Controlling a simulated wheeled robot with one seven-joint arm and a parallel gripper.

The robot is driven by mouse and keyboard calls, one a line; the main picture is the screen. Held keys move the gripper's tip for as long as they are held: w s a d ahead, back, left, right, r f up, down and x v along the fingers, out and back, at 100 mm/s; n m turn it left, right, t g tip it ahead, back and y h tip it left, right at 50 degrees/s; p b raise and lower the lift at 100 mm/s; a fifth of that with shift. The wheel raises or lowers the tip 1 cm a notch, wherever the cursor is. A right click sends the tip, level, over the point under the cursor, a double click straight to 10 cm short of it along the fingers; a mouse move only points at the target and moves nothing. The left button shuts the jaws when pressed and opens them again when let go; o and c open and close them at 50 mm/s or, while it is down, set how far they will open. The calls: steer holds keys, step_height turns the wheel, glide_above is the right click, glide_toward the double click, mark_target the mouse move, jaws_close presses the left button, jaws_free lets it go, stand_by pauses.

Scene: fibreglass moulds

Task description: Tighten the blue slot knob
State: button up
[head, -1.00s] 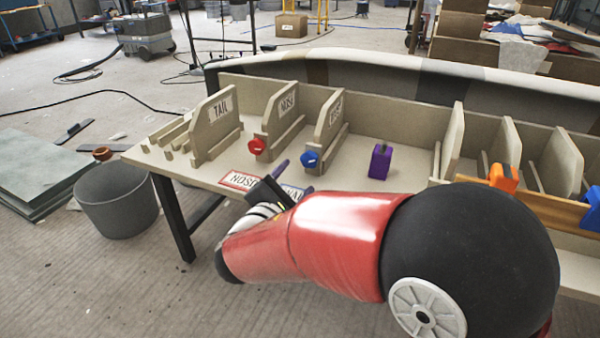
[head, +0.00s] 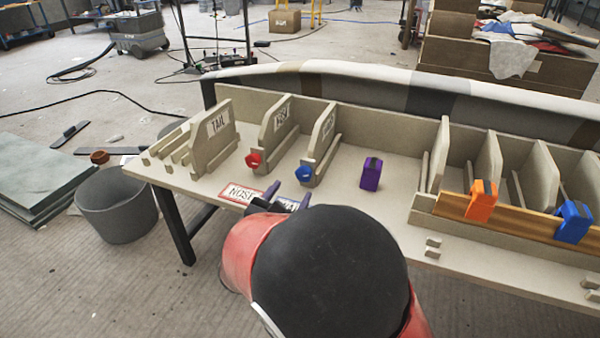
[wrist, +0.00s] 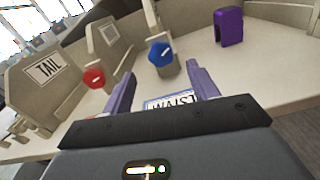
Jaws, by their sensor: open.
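The blue slot knob (head: 303,174) sits on the front end of an upright slot board near the middle of the bench; it also shows in the wrist view (wrist: 160,54), with a pale mark on its face. My gripper (head: 281,194) is open and empty, in front of the blue knob and apart from it. In the wrist view its two purple fingers (wrist: 160,85) stand either side of a blue-edged label (wrist: 170,103), with the blue knob beyond and between their tips. The red knob (head: 253,160) is on the neighbouring board to the left.
A purple clamp (head: 371,173) stands on the bench right of the blue knob. Orange (head: 481,200) and blue (head: 572,221) clamps grip a wooden strip at right. The TAIL board (head: 214,137) stands at left. A grey bin (head: 115,207) is on the floor.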

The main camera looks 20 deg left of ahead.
mark_target(302, 177)
steer(key=w, duration=0.6)
steer(key=shift+w+d, duration=0.3)
steer(key=shift+f, duration=0.1)
steer(key=c, duration=1)
steer(key=m+b, duration=0.2)
steer(key=b, duration=0.1)
steer(key=shift+f+b, duration=0.3)
steer(key=shift+r+m+b, duration=0.25)
steer(key=shift+m+b, duration=0.35)
steer(key=shift+b, duration=0.05)
steer(key=o, duration=1)
